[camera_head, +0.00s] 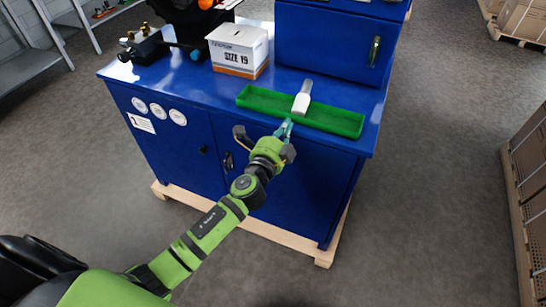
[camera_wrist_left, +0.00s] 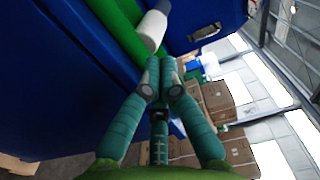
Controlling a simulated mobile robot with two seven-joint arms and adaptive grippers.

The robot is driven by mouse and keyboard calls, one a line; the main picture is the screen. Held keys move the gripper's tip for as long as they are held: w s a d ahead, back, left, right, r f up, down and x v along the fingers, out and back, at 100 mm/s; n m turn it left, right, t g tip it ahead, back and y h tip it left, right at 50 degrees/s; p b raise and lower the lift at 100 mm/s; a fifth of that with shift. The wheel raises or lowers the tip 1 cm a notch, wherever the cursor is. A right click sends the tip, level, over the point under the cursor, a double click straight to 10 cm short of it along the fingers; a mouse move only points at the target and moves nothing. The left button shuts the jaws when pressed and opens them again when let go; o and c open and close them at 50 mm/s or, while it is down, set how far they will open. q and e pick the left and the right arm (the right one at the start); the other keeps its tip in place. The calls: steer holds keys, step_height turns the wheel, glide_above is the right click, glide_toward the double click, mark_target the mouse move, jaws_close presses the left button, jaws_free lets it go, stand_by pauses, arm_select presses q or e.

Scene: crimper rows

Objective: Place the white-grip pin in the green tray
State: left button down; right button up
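The white-grip pin (camera_head: 301,104) is at the green tray (camera_head: 345,123) in the head view. Its white grip is toward me over the tray's inside, and its grey end points to the back, across the far rim. I cannot tell whether it rests on the floor or the rim. My left gripper (camera_head: 286,129) is just in front of the tray's near wall, apart from the pin. In the left wrist view its teal fingers (camera_wrist_left: 161,78) come together at the tips with nothing visible between them. The pin's white grip (camera_wrist_left: 152,29) shows beyond the tips, against the tray (camera_wrist_left: 116,24). My right gripper is not in view.
The tray sits on a blue cabinet top (camera_head: 208,88). A white box marked SIZE 19 (camera_head: 239,50) stands left of it, with a dark tool (camera_head: 146,47) farther left. A raised blue cabinet (camera_head: 332,42) stands behind the tray. Stacked cartons (camera_head: 528,175) are far right.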

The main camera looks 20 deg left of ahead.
arm_select(q)
steer(key=s+b, duration=0.1)
steer(key=s, duration=0.6)
steer(key=shift+s+a+f, duration=0.15)
steer(key=shift+s+a, duration=0.1)
steer(key=shift+a, duration=0.05)
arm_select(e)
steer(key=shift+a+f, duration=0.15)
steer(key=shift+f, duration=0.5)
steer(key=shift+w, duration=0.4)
